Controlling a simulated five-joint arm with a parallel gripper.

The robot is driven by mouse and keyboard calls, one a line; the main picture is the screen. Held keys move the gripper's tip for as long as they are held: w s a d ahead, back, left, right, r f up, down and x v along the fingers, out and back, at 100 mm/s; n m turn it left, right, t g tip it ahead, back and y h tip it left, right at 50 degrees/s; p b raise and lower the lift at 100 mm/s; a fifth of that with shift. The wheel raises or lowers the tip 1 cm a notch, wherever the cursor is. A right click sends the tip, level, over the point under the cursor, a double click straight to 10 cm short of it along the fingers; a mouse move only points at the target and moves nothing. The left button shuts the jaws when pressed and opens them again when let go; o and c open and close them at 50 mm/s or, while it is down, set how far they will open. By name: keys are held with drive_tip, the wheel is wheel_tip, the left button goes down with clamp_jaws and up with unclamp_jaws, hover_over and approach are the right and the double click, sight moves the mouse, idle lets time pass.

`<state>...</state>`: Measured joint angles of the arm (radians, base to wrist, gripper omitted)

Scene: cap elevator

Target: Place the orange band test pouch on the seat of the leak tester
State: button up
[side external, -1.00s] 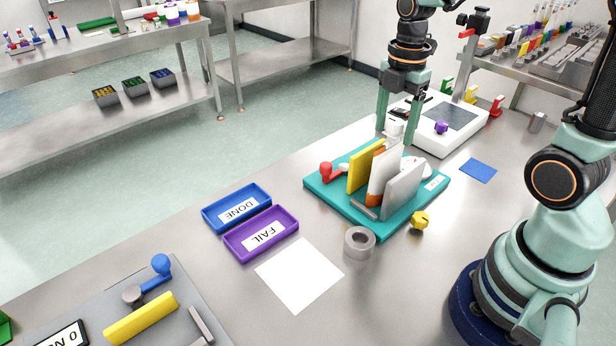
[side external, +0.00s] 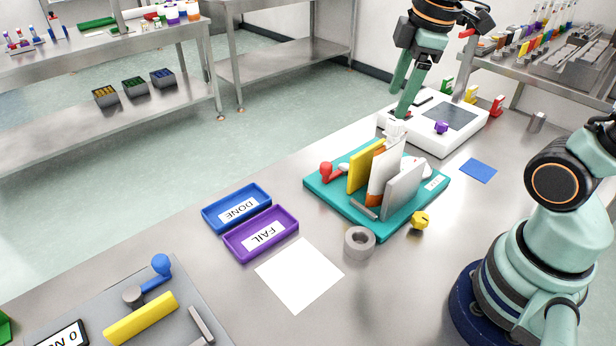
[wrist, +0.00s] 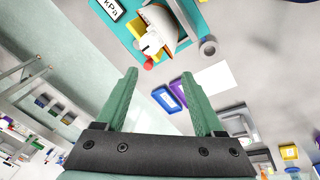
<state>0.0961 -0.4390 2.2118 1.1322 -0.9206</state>
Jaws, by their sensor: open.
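The orange band test pouch (side external: 384,175) is white with orange near its bottom and a white top. It stands, leaning slightly, between a yellow plate (side external: 360,170) and a grey plate (side external: 403,190) on the teal base of the leak tester (side external: 325,190). The plates hide its lower end, so I cannot tell how it meets the seat. In the wrist view the pouch (wrist: 168,25) lies beyond my fingertips, clear of them. My gripper (side external: 404,100) is open and empty, tilted, above and behind the pouch. Both fingers (wrist: 158,78) show apart in the wrist view.
A grey ring (side external: 360,242) and a yellow knob (side external: 420,221) lie in front of the tester. Blue DONE (side external: 215,212) and purple FAIL (side external: 242,247) trays and a white sheet (side external: 300,275) are to the left. A white device (side external: 465,135) stands behind.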

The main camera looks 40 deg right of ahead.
drive_tip(key=a+m+t, duration=0.1)
drive_tip(key=m, duration=0.2)
drive_tip(key=s+a+f+m+t, duration=0.1)
drive_tip(key=m, duration=0.2)
drive_tip(key=a+m, duration=0.1)
drive_tip(key=m, duration=0.2)
drive_tip(key=shift+s+f+t, duration=0.15)
drive_tip(key=shift+s+t, duration=0.2)
drive_tip(key=shift+t, duration=0.05)
